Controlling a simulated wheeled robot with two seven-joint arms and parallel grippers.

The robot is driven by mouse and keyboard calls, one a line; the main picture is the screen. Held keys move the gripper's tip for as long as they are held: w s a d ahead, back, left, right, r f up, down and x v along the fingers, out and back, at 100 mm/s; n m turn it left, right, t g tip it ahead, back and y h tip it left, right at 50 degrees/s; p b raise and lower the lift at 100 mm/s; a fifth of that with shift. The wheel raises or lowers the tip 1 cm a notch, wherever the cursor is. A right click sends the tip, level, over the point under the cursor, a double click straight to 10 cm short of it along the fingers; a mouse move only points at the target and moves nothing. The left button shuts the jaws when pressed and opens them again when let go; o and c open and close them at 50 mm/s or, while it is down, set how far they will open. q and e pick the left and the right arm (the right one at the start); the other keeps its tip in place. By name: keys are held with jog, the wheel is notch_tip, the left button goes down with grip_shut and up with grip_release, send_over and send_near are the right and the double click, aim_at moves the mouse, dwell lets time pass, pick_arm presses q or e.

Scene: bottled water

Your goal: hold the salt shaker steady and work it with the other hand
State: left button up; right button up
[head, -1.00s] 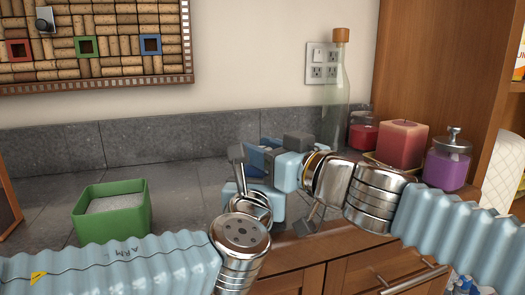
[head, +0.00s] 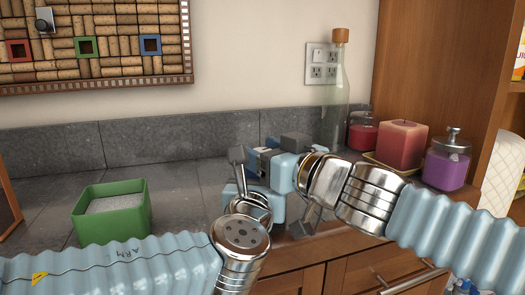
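No salt shaker can be made out; if one is between my grippers, their bodies hide it. My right gripper (head: 280,158) has a light blue body with dark grey parts and comes in from the right over the counter. My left gripper (head: 246,188) is behind its silver wrist, close beside the right one, and mostly hidden. The two overlap in this view, and I cannot tell whether they touch. The fingertips of both are too hidden to show whether they are open or shut.
A green square container (head: 112,220) with white grainy contents stands on the tiled counter at left. A corked glass bottle (head: 336,100), a red candle (head: 401,145) and a purple lidded jar (head: 446,168) stand at right. Bare counter (head: 185,190) lies between container and grippers.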

jog(key=shift+s+d, duration=0.2)
jog(key=shift+s, duration=0.25)
jog(key=v, duration=1.1)
jog(key=shift+w+d, duration=0.1)
